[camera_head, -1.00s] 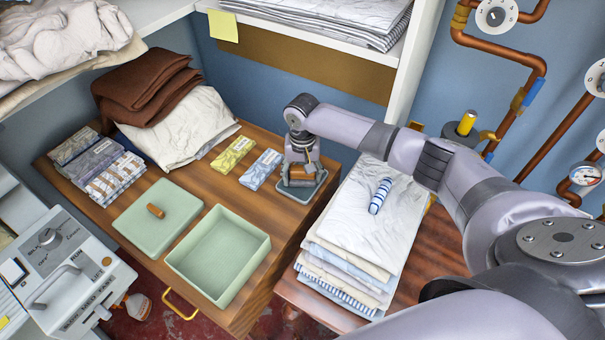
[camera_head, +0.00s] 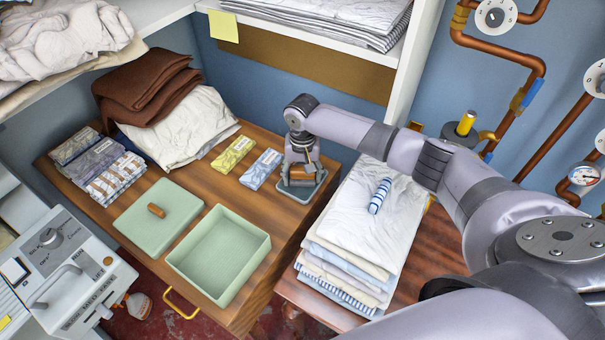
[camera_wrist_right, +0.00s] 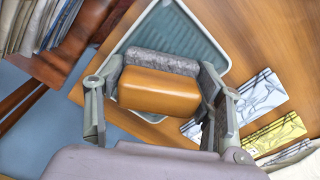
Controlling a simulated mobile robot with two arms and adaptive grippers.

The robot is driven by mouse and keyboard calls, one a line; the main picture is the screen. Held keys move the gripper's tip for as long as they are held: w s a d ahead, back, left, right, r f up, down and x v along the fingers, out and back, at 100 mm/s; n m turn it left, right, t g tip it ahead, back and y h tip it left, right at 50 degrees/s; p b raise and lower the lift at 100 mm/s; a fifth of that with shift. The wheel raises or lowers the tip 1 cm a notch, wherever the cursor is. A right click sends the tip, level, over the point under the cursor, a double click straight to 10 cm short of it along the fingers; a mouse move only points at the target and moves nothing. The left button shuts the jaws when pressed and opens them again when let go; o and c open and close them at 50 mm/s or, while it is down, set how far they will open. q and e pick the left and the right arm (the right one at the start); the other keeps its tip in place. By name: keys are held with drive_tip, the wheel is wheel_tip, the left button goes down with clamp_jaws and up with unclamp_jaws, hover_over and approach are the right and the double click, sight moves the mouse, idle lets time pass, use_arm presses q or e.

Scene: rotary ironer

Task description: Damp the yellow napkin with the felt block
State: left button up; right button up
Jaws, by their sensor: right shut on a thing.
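The felt block has an orange-brown wooden body (camera_wrist_right: 158,90) and a grey felt face (camera_wrist_right: 162,62). In the head view the block (camera_head: 302,174) is at the shallow grey tray (camera_head: 309,196), near the wooden top's right end. My right gripper (camera_wrist_right: 157,85) is shut on the block, one finger at each end. The tray (camera_wrist_right: 185,32) shows behind the block; I cannot tell whether they touch. The yellow napkin (camera_head: 232,153) lies folded and flat, left of the tray, beyond a blue patterned napkin (camera_head: 262,168). The yellow one also shows in the wrist view (camera_wrist_right: 275,135). My left gripper is out of view.
A green open box (camera_head: 220,255) and its lid (camera_head: 158,218) occupy the front of the wooden top. Folded patterned cloths (camera_head: 100,165) lie at the left. A white linen stack (camera_head: 365,235) with a striped roll (camera_head: 380,196) stands right. A shelf (camera_head: 310,45) overhangs the back.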

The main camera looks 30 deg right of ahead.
drive_tip(key=shift+s+f+p, duration=0.3)
drive_tip(key=shift+f+p, duration=0.05)
drive_tip(key=shift+p, duration=0.45)
idle(2.7)
drive_tip(key=shift+r, duration=0.15)
drive_tip(key=shift+w+r+p, duration=0.2)
drive_tip(key=shift+r+p, duration=0.55)
drive_tip(key=shift+p, duration=0.35)
wheel_tip(320, 180, up, 6)
drive_tip(key=p, duration=0.6)
drive_tip(key=shift+w+f, duration=0.1)
drive_tip(key=shift+f, duration=0.05)
drive_tip(key=shift+f, duration=0.1)
